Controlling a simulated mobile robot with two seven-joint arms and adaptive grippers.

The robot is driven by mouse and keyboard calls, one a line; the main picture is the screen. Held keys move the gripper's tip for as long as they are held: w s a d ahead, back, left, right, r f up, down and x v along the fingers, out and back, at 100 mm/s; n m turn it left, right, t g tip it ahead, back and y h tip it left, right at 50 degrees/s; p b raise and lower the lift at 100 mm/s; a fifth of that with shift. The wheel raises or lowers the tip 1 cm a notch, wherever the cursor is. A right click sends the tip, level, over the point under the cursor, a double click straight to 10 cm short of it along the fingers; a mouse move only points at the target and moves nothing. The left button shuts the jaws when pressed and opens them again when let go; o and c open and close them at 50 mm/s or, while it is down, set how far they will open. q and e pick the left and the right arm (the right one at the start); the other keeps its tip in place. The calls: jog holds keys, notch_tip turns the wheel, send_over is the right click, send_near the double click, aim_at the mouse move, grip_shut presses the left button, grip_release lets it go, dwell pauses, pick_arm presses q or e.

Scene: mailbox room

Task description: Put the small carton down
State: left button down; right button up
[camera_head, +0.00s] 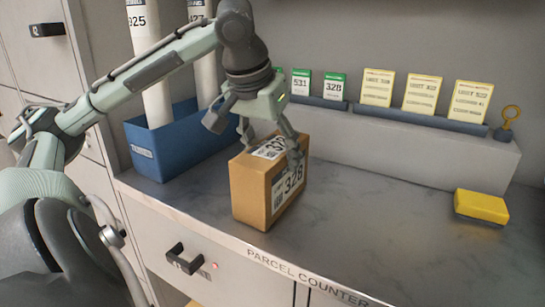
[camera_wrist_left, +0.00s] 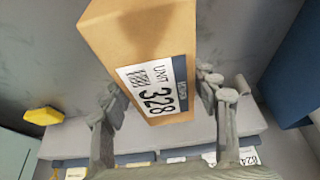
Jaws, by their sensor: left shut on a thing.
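The small carton (camera_head: 258,187) is a brown box with white labels reading 328, standing near the front edge of the parcel counter (camera_head: 370,215). My left gripper (camera_head: 270,142) comes down over its top with a finger on either side and is shut on it. In the left wrist view the carton (camera_wrist_left: 137,40) sits between the two fingers of the left gripper (camera_wrist_left: 160,98), its 328 label facing the camera. Whether the carton's underside touches the counter is hard to tell. My right gripper is in neither view.
A blue bin (camera_head: 185,140) with white tubes stands left of the carton. A grey ledge (camera_head: 420,155) along the back holds green and yellow cards and a brass ring (camera_head: 510,113). A yellow block (camera_head: 481,206) lies at the right. The counter between carton and block is clear.

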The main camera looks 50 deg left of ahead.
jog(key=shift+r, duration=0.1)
pick_arm(q)
jog(key=shift+c, duration=2.3)
grip_release()
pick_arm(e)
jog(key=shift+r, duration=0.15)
pick_arm(q)
jog(key=shift+r, duration=0.25)
jog(key=p+v, duration=0.3)
jog(key=v, duration=0.8)
jog(key=shift+s+r, duration=0.25)
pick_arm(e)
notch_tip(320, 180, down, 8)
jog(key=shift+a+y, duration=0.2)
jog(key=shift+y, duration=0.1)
